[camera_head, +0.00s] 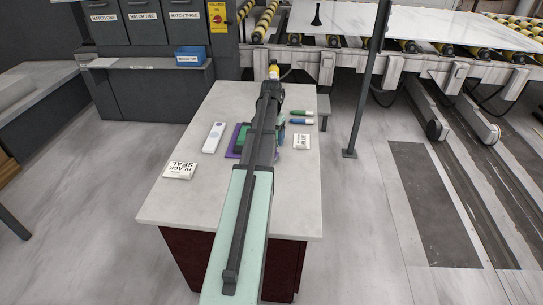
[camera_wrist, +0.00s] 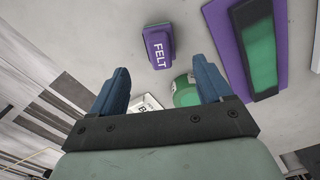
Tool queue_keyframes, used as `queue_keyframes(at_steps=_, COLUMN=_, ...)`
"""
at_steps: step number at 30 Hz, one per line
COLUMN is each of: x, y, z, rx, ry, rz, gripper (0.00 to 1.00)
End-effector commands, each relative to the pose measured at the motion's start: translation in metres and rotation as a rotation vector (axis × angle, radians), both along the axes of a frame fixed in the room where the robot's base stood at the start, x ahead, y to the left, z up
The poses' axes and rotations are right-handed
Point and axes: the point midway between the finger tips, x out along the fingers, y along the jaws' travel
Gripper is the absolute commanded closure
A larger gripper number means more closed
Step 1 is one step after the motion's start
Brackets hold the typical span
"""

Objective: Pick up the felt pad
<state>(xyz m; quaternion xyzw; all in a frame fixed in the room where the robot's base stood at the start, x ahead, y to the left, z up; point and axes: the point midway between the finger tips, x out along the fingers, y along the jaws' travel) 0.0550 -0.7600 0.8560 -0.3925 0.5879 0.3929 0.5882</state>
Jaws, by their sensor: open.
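The felt pad (camera_wrist: 158,45) is a small purple block with a white FELT label, lying on the pale stone top in the wrist view. My gripper (camera_wrist: 161,64) is open, its two dark blue fingers spread apart in the lower half of that view. The pad shows just beyond the fingertips, between their lines, and nothing is held. In the head view I cannot pick out the pad or the fingers; my arm covers the middle of the slab.
A purple-framed green piece (camera_wrist: 250,50) lies right of the pad. A green round thing (camera_wrist: 187,92) and a white labelled box (camera_wrist: 146,103) show between the fingers. The slab (camera_head: 205,207) also bears a BLACK SEAL box (camera_head: 180,170) and a white strip (camera_head: 214,137); its front is clear.

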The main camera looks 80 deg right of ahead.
Motion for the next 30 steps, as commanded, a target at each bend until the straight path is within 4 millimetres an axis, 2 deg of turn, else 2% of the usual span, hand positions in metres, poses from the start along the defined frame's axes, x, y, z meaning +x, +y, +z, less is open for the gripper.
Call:
queue_keyframes(at_steps=6, x=0.0, y=0.0, z=-0.027, rx=0.001, ry=0.0, rz=0.001, gripper=0.21)
queue_keyframes(at_steps=16, x=0.0, y=0.0, z=-0.04, rx=0.0, ry=0.0, rz=0.001, gripper=0.21)
queue_keyframes(at_steps=25, x=-0.001, y=-0.001, z=-0.075, rx=0.001, ry=0.001, rz=0.001, gripper=0.21)
queue_keyframes(at_steps=30, x=-0.001, y=-0.001, z=-0.086, rx=-0.001, ry=0.0, rz=0.001, gripper=0.21)
